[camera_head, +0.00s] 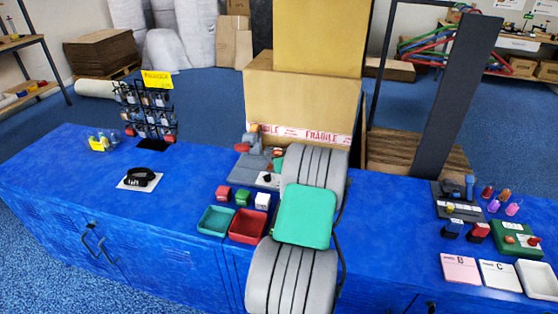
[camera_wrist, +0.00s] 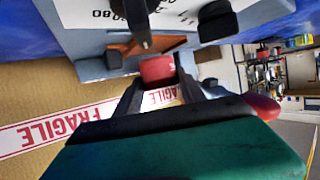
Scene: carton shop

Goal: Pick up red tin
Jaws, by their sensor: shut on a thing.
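The red tin (camera_wrist: 157,70) shows in the wrist view as a small, rounded red thing between the fingertips of my gripper (camera_wrist: 160,88). The two dark fingers touch it from both sides, and the gripper is shut on it. Just beyond it is a grey device (camera_wrist: 90,68) with a white label and a black knob; I cannot tell whether the tin touches it. In the head view my arm hides the gripper and the held tin.
A large carton (camera_head: 300,100) rises behind the blue counter (camera_head: 190,170).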

